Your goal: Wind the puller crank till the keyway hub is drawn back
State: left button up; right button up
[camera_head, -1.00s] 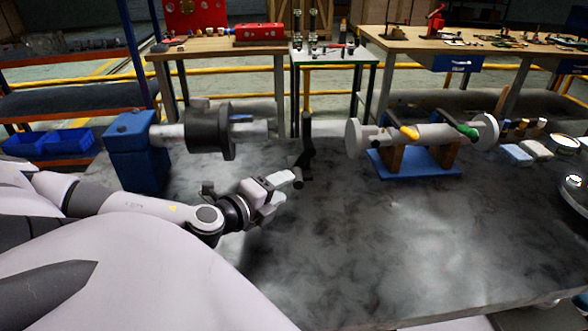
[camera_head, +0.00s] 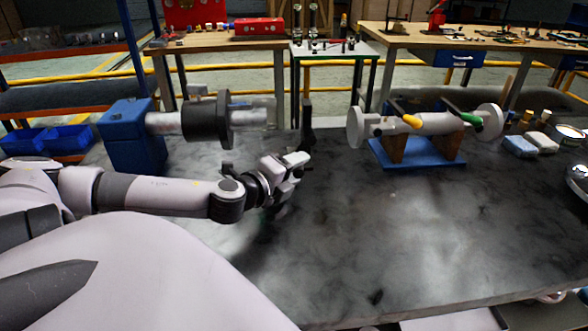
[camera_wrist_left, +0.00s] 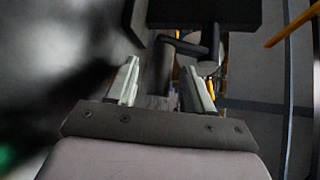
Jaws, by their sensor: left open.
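The keyway hub, which I take to be the dark flanged ring (camera_head: 207,118), sits on a pale shaft from a blue block (camera_head: 135,130). To its right stands the dark puller crank (camera_head: 307,120), its arm hanging down. My left gripper (camera_head: 298,160) is at the crank's lower end and hides the grip there. In the left wrist view my left gripper (camera_wrist_left: 160,88) is open, with a dark cylinder, seemingly the crank handle (camera_wrist_left: 164,66), between or just beyond its fingers. Contact cannot be told. My right gripper is not in view.
A blue stand (camera_head: 420,155) holds a pale cylinder with yellow and green handles to the right. Light blocks (camera_head: 520,146) and round dishes lie at the far right. Workbenches (camera_head: 220,42) stand behind.

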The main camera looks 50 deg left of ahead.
pick_arm(q)
grip_shut()
jog(key=shift+w+d+f+t+b, duration=0.15)
jog(key=shift+f+t+b, duration=0.15)
jog(key=shift+b, duration=0.2)
jog(key=shift+w+n+b, duration=0.1)
jog(key=shift+n+b, duration=0.2)
jog(key=shift+n, duration=0.1)
jog(key=shift+r+t, duration=0.1)
jog(key=shift+t, duration=0.2)
grip_release()
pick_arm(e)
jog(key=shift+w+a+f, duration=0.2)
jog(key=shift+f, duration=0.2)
